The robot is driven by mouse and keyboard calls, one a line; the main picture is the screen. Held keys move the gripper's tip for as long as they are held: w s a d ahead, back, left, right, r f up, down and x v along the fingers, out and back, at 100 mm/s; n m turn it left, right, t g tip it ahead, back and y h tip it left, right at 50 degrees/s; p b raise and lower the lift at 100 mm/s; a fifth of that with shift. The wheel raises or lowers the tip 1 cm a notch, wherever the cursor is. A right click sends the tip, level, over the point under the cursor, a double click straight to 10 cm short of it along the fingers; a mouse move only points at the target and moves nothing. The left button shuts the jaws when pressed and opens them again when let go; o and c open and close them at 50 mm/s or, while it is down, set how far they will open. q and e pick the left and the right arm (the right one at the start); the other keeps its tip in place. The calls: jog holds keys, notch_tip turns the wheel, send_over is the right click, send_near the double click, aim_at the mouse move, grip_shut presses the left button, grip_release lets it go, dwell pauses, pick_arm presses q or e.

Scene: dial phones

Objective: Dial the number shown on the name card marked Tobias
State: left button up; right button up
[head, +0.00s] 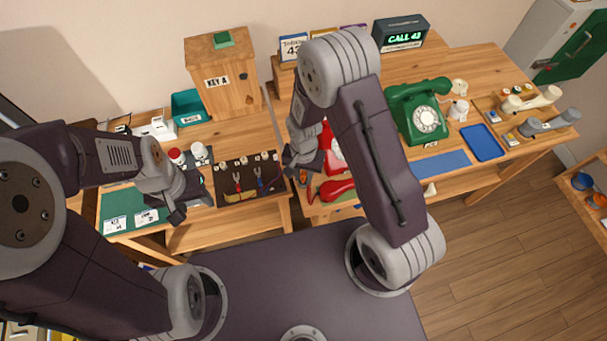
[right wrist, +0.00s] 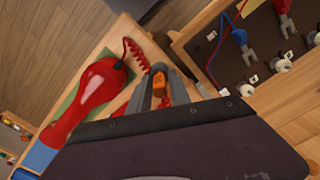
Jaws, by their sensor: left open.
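A name card (head: 293,47) stands on the back shelf; its name looks like Tobias and its number like 43, partly behind my right arm. A red phone (head: 336,157) with a pale dial is mostly hidden by that arm. Its red handset (head: 337,190) lies off in front; it also shows in the right wrist view (right wrist: 88,98) with a coiled cord. My right gripper (head: 303,162) is just left of the red phone; an orange piece shows between its fingers in the wrist view. My left gripper (head: 179,207) is open above the left table, touching nothing visible.
A green dial phone (head: 417,117) stands to the right, with a lit CALL 43 sign (head: 402,34) behind. A KEY A box (head: 222,78) and a dark tool board (head: 250,180) with pliers-like plugs are on the left. A gap separates the two tables.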

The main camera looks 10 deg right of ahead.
jog(key=shift+o, duration=0.7)
jog(key=shift+r, duration=0.45)
notch_tip(320, 180, up, 8)
jog(key=shift+r, duration=0.1)
jog(key=shift+d, duration=0.1)
